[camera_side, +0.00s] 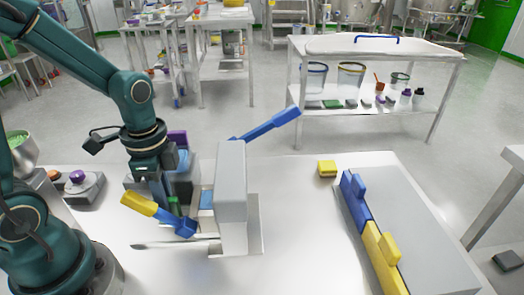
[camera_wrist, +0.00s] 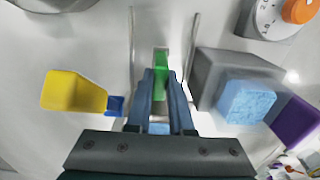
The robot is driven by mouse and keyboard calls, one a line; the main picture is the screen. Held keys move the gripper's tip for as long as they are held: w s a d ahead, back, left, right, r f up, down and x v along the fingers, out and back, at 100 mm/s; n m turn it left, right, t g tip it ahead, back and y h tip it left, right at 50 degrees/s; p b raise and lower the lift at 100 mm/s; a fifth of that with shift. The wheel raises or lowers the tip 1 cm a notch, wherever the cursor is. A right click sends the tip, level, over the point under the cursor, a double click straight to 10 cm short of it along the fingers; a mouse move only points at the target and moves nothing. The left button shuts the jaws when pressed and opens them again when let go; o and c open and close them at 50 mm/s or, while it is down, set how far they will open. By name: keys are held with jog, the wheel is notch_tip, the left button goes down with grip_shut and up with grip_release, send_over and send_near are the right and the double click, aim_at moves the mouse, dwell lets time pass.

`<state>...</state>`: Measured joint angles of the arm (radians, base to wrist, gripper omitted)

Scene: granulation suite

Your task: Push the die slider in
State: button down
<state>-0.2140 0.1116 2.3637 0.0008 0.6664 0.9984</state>
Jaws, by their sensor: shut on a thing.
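A green upright tab (camera_wrist: 161,62), which looks like the grip of the die slider, stands between two thin rails in the wrist view. The rest of the slider is mostly hidden by the fingers and press.
A yellow-and-blue lever (camera_side: 140,204) sits close to my gripper, with its yellow end also in the wrist view (camera_wrist: 75,92). A grey box with a light blue block (camera_wrist: 248,101) stands close on the other side. A blue lever (camera_side: 270,124) sticks out behind the press.

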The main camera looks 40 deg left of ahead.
dwell(0.9)
jog(key=shift+w+d, duration=1.5)
jog(key=shift+w, duration=0.1)
jog(key=c, duration=0.8)
grip_release()
jog(key=shift+s, duration=0.1)
jog(key=shift+r, duration=0.1)
jog(key=shift+r, duration=2.55)
jog(key=shift+f, duration=0.15)
